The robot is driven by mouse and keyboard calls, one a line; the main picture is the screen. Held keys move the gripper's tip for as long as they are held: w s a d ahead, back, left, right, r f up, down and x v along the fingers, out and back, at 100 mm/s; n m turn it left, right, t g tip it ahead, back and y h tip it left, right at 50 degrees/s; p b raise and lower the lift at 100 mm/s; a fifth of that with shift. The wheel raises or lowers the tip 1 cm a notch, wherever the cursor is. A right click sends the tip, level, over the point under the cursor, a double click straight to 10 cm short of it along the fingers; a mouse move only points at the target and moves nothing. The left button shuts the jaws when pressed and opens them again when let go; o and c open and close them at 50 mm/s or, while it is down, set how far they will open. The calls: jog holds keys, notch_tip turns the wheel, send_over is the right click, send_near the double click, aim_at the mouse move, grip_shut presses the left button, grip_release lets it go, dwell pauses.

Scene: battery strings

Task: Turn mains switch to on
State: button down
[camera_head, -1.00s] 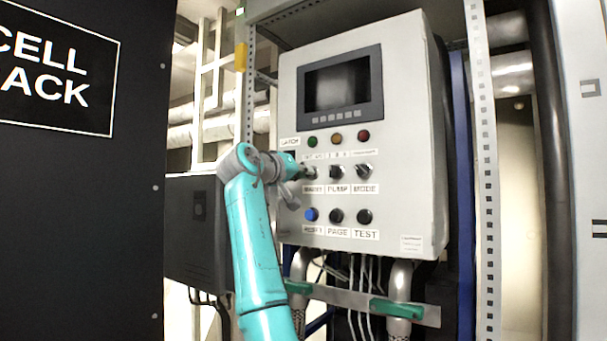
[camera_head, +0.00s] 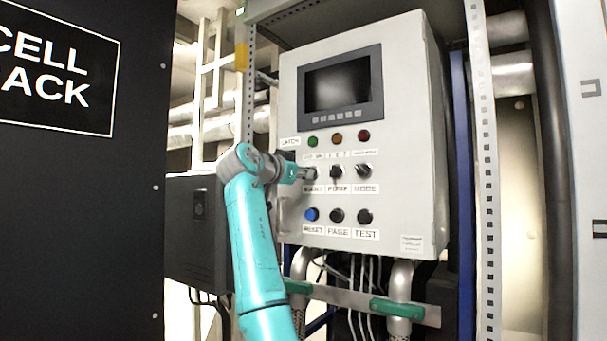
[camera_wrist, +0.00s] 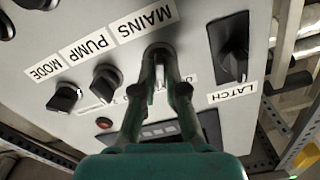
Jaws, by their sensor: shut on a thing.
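The mains switch (camera_wrist: 159,52) is a rotary knob on the grey panel, beside its MAINS label (camera_wrist: 143,22) in the upside-down wrist view. My gripper (camera_wrist: 163,62) has its two green fingers around the knob, shut on it. The fingers hide most of the knob, so I cannot read which way it points. In the head view my gripper (camera_head: 304,173) reaches the panel from the left and covers much of the mains switch.
The PUMP knob (camera_wrist: 105,82) and MODE knob (camera_wrist: 64,97) sit in the same row as the mains switch. The LATCH knob (camera_wrist: 233,62) is on its other side. Below are RESET (camera_head: 311,214), PAGE (camera_head: 336,215) and TEST (camera_head: 364,216) buttons. A dark screen (camera_head: 341,82) is above.

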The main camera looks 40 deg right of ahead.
jog(key=m, duration=0.4)
jog(key=shift+m, duration=0.4)
dwell(0.4)
jog(key=c, duration=1.2)
grip_release()
jog(key=v, duration=1.2)
jog(key=shift+w, duration=0.1)
